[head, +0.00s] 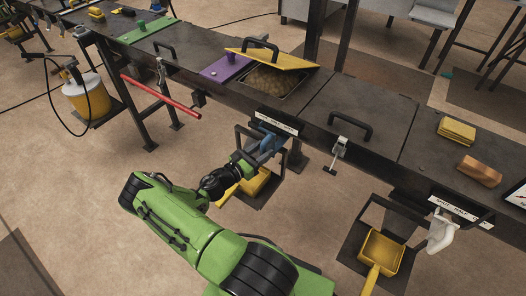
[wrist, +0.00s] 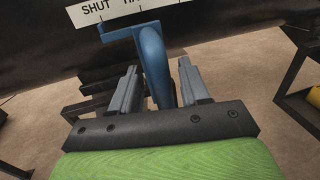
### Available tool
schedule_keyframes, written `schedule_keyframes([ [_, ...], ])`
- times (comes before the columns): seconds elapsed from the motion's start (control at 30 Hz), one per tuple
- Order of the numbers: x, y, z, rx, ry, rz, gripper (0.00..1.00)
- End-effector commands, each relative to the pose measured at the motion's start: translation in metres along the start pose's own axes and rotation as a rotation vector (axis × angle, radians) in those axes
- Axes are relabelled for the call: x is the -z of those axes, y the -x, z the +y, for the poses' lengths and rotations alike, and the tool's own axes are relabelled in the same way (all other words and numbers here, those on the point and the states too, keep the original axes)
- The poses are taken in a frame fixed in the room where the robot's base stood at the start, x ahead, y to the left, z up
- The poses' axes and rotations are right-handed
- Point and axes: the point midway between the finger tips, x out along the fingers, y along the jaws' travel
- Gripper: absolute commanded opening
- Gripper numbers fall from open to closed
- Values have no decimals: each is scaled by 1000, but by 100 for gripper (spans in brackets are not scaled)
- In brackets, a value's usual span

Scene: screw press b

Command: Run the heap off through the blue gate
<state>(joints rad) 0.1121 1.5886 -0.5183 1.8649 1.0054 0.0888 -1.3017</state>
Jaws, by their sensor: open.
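The blue gate handle (head: 268,143) hangs at the front edge of the dark bench, under a white label strip (head: 277,122). In the wrist view the blue handle (wrist: 155,58) stands between the two grey fingers of my gripper (wrist: 158,80), with gaps showing at the sides. My gripper (head: 250,158) is open around the handle. The label above reads "SHUT" and part of another word. The heap (head: 272,80) is brown and lumpy, in a bin in the bench top under a tilted yellow lid (head: 275,60). A yellow container (head: 256,184) is below the blue gate, partly hidden by my arm.
A light grey gate handle (head: 339,150) and a white one (head: 440,233) are to the right on the bench front. A yellow scoop-like tray (head: 381,250) stands below the white one. A red bar (head: 165,97) juts out at left. Yellow (head: 457,132) and orange (head: 478,171) blocks lie on the bench.

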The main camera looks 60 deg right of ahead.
Motion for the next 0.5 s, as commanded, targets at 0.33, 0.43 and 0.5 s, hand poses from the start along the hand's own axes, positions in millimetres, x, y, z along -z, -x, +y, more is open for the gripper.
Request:
schedule_keyframes([
  [0.33, -1, -10, 0, -1, -2, 0, 45],
  [0.43, -1, -10, 0, -1, -2, 0, 32],
  [0.5, -1, -10, 0, -1, -1, 0, 21],
])
